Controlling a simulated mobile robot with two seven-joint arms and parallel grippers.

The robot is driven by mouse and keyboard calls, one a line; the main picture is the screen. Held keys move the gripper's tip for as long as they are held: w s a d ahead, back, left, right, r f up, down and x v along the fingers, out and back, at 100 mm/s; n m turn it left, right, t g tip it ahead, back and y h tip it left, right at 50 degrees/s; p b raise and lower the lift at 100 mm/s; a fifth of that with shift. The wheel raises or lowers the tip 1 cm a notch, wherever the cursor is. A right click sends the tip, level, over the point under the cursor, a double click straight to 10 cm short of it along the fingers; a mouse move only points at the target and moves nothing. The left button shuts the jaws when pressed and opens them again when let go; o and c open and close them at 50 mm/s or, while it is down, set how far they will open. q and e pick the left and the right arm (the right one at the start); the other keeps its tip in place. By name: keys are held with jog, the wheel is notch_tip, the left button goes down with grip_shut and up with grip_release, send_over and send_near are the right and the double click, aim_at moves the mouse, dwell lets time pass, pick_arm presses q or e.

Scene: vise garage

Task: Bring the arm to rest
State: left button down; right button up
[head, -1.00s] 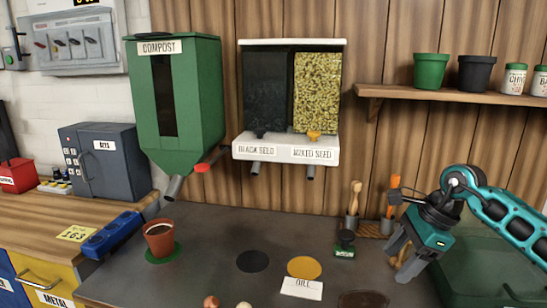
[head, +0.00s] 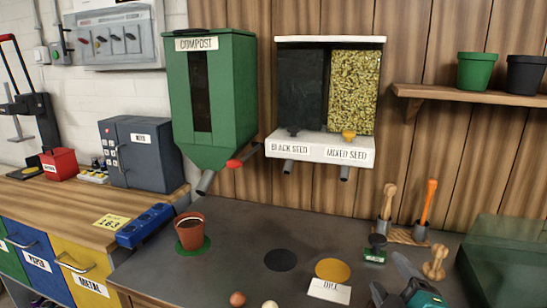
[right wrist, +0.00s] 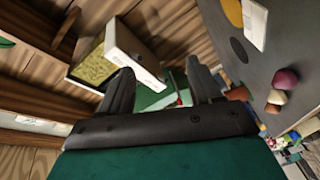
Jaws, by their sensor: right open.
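My right gripper (head: 392,290) shows at the bottom edge of the head view, partly cut off, in front of the bench's right part. In the right wrist view its two dark fingers (right wrist: 162,78) stand apart with nothing between them. The seed dispenser and the green compost hopper lie beyond the fingers there. My left gripper is in neither view.
A terracotta pot (head: 189,230) with dark fill stands on a green disc on the grey bench (head: 235,225). Hand tools in holders (head: 420,225) and a green translucent box (head: 490,255) stand right. The compost hopper (head: 210,100) and seed dispenser (head: 325,100) hang on the wall.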

jog(key=s+f+m+g, duration=0.6)
jog(key=s+f+g, duration=0.15)
jog(key=s, duration=0.45)
jog(key=s+f+m+g, duration=0.5)
jog(key=s+f+g, duration=0.3)
jog(key=s, duration=0.4)
jog(key=w+a+f+t+y, duration=0.1)
jog(key=w+a+f+t, duration=0.2)
jog(key=w+f+t, duration=0.5)
jog(key=shift+f+n+t+y, duration=0.3)
jog(key=shift+f+t, duration=0.15)
jog(key=shift+f, duration=0.35)
jog(key=shift+d, duration=0.1)
